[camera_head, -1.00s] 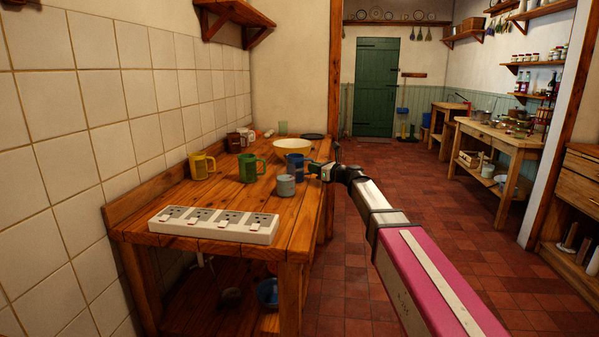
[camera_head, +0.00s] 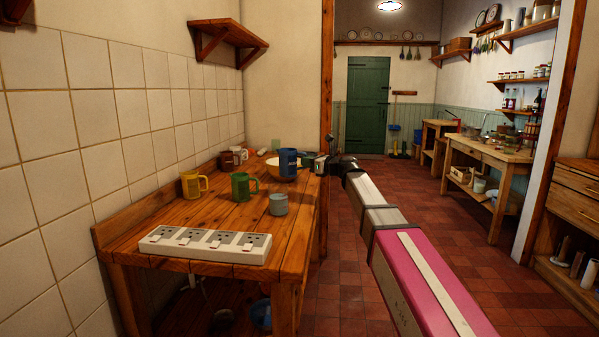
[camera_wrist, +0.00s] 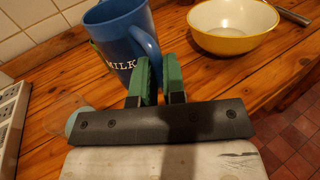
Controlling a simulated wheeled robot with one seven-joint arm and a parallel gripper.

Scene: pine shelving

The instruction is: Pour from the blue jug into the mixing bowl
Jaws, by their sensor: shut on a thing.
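The blue jug (camera_head: 288,162) stands out against the table in the head view, upright and in front of the bowl. In the wrist view the jug (camera_wrist: 120,40) shows the word "MILK", and its handle is between the green fingers of my gripper (camera_wrist: 155,75). My gripper (camera_head: 318,163) is shut on the handle and looks to hold the jug above the table. The mixing bowl (camera_wrist: 235,42) is yellow outside and white inside, to the right of the jug and apart from it in the wrist view. In the head view the jug partly hides the bowl (camera_head: 272,171).
A green mug (camera_head: 241,187), a yellow mug (camera_head: 192,185) and a grey-blue cup (camera_head: 278,204) stand on the wooden table (camera_head: 215,215). A white socket strip (camera_head: 205,246) lies at its near edge. Brown containers (camera_head: 232,158) stand at the back.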

